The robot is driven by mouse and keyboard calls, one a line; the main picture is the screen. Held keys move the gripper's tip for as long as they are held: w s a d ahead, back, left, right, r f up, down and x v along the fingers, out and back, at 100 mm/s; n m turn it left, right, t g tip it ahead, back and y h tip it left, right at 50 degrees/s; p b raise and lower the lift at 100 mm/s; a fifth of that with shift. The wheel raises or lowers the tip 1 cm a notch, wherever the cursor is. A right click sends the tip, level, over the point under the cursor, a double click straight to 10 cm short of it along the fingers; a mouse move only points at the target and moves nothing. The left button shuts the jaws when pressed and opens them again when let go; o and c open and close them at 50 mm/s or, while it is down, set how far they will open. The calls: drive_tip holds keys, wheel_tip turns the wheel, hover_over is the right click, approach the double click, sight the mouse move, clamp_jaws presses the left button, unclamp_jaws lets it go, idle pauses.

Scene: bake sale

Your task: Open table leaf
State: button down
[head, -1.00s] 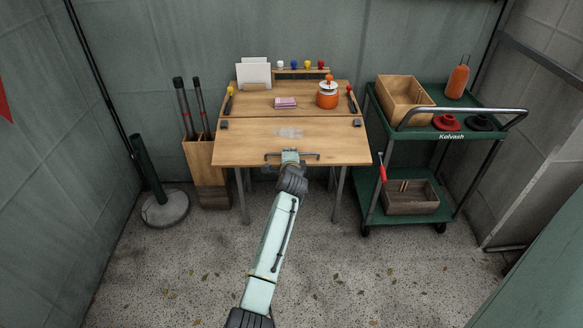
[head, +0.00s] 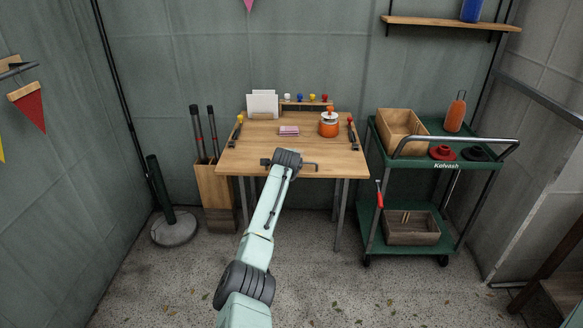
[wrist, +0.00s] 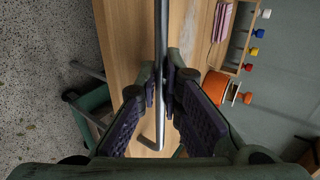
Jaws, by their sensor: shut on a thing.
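The wooden table leaf (head: 242,165) is the front part of the table in the head view and looks about level with the top behind it. A dark metal bar handle (head: 311,167) runs along its front edge. The seam between leaf and top is hard to make out.
An orange pot (head: 328,124), pink packet (head: 289,131) and white cards (head: 262,104) stand on the table. A green cart (head: 447,166) is close on the right. A wooden bin (head: 216,190) and a round base (head: 174,229) stand left. The floor in front is open.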

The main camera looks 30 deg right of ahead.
drive_tip(key=shift+w+r, duration=0.2)
drive_tip(key=shift+r, duration=0.4)
drive_tip(key=c, duration=2.1)
unclamp_jaws()
drive_tip(key=shift+d+f, duration=0.1)
drive_tip(key=shift+o, duration=0.5)
drive_tip(key=shift+f, duration=0.2)
drive_tip(key=shift+s, duration=0.1)
drive_tip(key=v, duration=1.2)
drive_tip(key=shift+f, duration=0.15)
